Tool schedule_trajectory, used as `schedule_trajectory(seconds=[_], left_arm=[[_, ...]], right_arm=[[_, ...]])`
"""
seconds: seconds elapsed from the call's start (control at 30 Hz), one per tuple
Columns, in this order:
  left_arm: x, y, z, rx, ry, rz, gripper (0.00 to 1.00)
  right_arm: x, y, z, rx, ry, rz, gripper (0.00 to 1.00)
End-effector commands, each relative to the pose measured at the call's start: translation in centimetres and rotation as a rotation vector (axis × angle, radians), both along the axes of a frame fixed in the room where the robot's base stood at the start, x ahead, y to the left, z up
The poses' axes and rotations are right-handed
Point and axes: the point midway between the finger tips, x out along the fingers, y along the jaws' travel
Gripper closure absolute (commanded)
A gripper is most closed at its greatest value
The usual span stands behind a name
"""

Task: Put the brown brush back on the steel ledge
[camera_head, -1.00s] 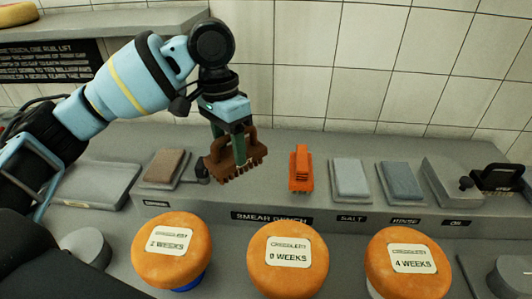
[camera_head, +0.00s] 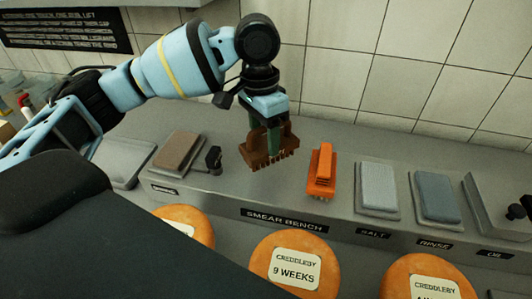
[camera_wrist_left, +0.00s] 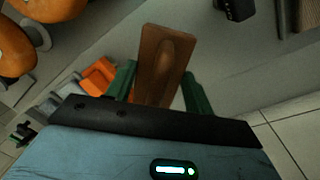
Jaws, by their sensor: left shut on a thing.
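The brown brush (camera_head: 262,160) has a handle on top and bristles pointing down. My left gripper (camera_head: 267,128) is shut on its handle with green fingers. In the left wrist view the brush's brown wooden top (camera_wrist_left: 163,62) shows between the fingers (camera_wrist_left: 158,88). The grey steel ledge (camera_head: 290,190) runs across the view below and around the brush. I cannot tell whether the bristles touch it. An orange brush (camera_head: 321,172) stands on the ledge just right of the brown one. My right gripper is not in view.
A brown pad (camera_head: 178,151) and a small black fitting (camera_head: 213,158) are left of the brush. A light pad (camera_head: 378,187) and a blue-grey pad (camera_head: 436,197) lie to the right. Orange-rinded cheeses, one labelled 9 weeks (camera_head: 296,266), stand in front. The tiled wall is behind.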

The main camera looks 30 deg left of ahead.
Motion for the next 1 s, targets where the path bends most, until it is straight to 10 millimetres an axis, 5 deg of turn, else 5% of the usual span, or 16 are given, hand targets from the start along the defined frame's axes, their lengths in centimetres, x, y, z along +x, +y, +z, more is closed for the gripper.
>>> schedule_trajectory(seconds=[0.17, 0.5, 0.93, 0.97, 1.0], left_arm=[[0.0, 0.0, -0.2, 0.0, -0.004, 0.0, 0.72], [0.0, 0.0, -4.7, 0.0, -0.001, 0.0, 0.72], [0.0, 0.0, -5.1, 0.0, -0.004, 0.0, 0.72], [0.0, 0.0, -5.1, 0.001, -0.005, 0.0, 0.45], [0.0, 0.0, -5.1, 0.001, -0.005, 0.0, 0.4]], right_arm=[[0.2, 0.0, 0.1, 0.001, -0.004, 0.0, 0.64], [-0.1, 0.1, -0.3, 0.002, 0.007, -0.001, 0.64], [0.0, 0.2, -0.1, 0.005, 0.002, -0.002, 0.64], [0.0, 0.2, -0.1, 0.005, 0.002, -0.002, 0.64], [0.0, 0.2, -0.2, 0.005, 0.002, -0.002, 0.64]])
